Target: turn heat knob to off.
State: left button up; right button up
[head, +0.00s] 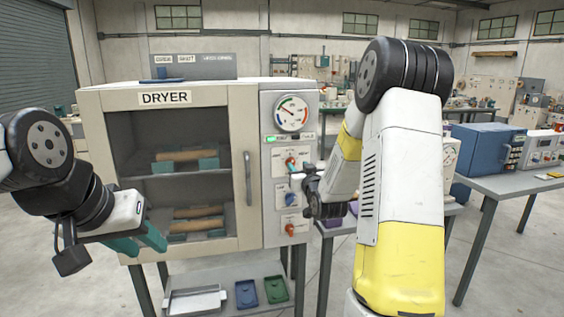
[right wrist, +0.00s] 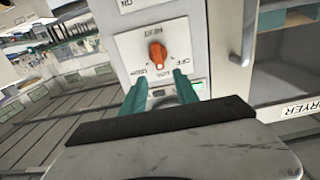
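The dryer (head: 165,180) stands at the centre left with a control panel (head: 277,190) on its right side. The heat knob (right wrist: 157,54) is orange, on a white plate lettered HEAT, OFF, LOW and HIGH, upside down in the right wrist view. Which mark it points to is hard to tell. It is the top knob (head: 290,161) on the panel, partly covered in the head view. My right gripper (right wrist: 160,78) is open, its teal fingertips just short of the knob, one to each side. My left gripper (head: 144,242) is open and empty, before the dryer's lower left.
Below the heat knob are a blue knob (head: 290,199) and a red knob (head: 289,230). A dial gauge (head: 292,113) is above. The door handle (head: 248,178) stands left of the panel. Trays (head: 247,294) lie on the shelf underneath. A bench (head: 500,184) stands at right.

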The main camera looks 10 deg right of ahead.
aim_at(293, 160)
jog(key=w, duration=0.6)
jog(key=shift+w+a, duration=0.2)
jog(key=shift+w, duration=0.2)
grip_shut()
